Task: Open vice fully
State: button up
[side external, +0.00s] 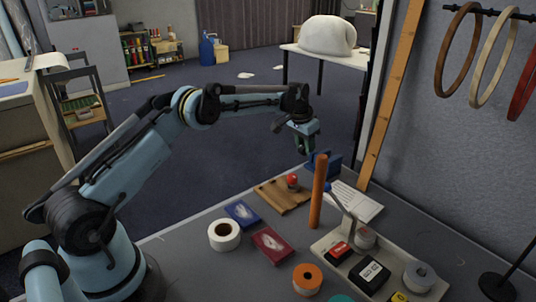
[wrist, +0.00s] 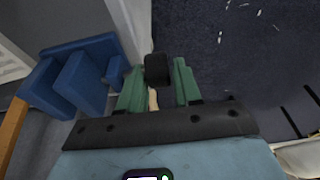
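The blue vice (side external: 325,166) stands at the far edge of the cloth table, beyond the orange post. In the wrist view its blue jaws (wrist: 78,78) are at the left, with a gap between the blocks. My gripper (side external: 311,152) points down just above and left of the vice. In the wrist view its green fingers (wrist: 160,82) are apart. A black knob-like part (wrist: 157,69) shows between the fingertips, with a small beige piece (wrist: 153,99) below it. I cannot tell whether the fingers touch the black part or whether it joins the vice.
An orange post (side external: 317,192) stands upright near the vice. A brown board (side external: 283,196) with a red-topped item, blue and red boxes, tape rolls and a tray (side external: 330,243) crowd the table. Dark floor lies open beyond the table edge.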

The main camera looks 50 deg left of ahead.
jog(key=v, duration=1.2)
dwell(0.3)
jog(key=s+f+t, duration=0.3)
jog(key=s+t, duration=0.3)
jog(key=x, duration=1.1)
jog(key=shift+w+f, duration=0.25)
jog(key=shift+w, duration=0.05)
